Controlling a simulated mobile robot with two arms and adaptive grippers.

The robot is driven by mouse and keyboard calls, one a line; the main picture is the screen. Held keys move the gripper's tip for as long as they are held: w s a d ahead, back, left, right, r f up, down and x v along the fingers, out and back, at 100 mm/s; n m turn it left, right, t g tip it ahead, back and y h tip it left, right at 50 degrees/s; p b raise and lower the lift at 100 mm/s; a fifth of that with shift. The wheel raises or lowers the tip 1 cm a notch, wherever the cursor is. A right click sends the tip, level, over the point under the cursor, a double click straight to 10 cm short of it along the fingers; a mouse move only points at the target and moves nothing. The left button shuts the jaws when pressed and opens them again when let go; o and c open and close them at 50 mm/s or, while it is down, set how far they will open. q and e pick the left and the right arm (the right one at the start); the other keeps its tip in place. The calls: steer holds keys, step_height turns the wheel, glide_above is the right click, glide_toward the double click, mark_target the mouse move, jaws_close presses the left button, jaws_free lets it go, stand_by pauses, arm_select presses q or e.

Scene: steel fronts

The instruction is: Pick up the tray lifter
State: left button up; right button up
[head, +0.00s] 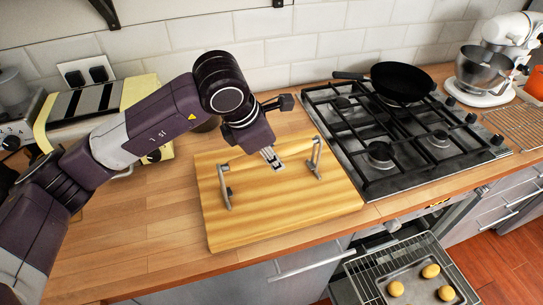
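The tray lifter (224,188) appears as two upright grey metal legs, with what looks like a wood-coloured bar between their tops. It stands on a wooden board (225,236) on the counter, left of the stove. The second leg (316,158) is near the board's right side. My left gripper (273,159) points down over the board between the two legs, at about the middle of the bar. Its fingertips are small, and I cannot tell whether they are apart or touch the bar. My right gripper is not in view.
A gas stove (400,140) with a black pan (400,82) is at the right. A toaster (92,108) stands at the left. Below the counter, a tray (399,275) with several buns rests on a pulled-out oven rack (372,263). A stand mixer (485,70) is at the far right.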

arm_select(q)
jaws_close()
steer(key=shift+r, duration=0.1)
